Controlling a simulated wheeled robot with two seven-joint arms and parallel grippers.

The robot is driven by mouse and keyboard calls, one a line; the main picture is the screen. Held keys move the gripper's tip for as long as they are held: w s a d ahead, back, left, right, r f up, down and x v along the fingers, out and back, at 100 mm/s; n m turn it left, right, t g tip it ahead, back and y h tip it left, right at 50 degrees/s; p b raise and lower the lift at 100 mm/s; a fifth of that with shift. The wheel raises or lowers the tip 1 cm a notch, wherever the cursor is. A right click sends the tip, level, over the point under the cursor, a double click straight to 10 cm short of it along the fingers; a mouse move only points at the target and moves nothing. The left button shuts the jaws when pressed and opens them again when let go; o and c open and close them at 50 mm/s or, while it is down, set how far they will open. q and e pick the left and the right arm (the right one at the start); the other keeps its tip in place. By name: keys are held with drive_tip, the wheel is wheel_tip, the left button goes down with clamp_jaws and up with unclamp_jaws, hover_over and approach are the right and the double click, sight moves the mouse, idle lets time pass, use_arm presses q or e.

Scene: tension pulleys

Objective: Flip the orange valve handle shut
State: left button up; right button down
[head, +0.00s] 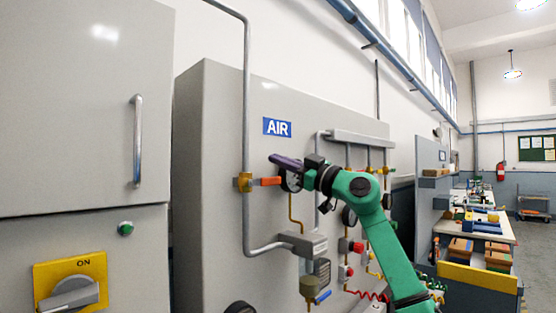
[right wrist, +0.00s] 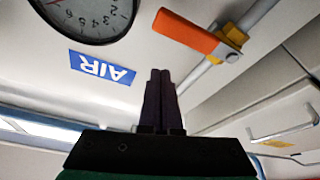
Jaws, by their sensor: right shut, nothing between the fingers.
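The orange valve handle (head: 271,181) sticks out level to the right from a brass valve (head: 243,182) on the vertical grey pipe (head: 247,110), so it lies crosswise to the pipe. In the right wrist view, the handle (right wrist: 185,32) and the brass valve (right wrist: 234,38) are beyond the fingertips and to their upper right. My right gripper (head: 273,159) is shut and empty, with its dark fingers just above the handle in the head view. In the right wrist view, the fingers (right wrist: 160,72) are together, with a visible gap to the handle. My left gripper is not in view.
A gauge (right wrist: 90,15) and a blue AIR sign (right wrist: 102,67) are on the panel near the handle. A grey box (head: 304,243) and a blue lever (head: 322,297) are lower down. A cabinet with a yellow-plated switch (head: 70,283) stands at the left.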

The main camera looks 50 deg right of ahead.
drive_tip(key=b+v, duration=1)
drive_tip(key=shift+a, duration=0.55)
drive_tip(key=shift+r, duration=0.1)
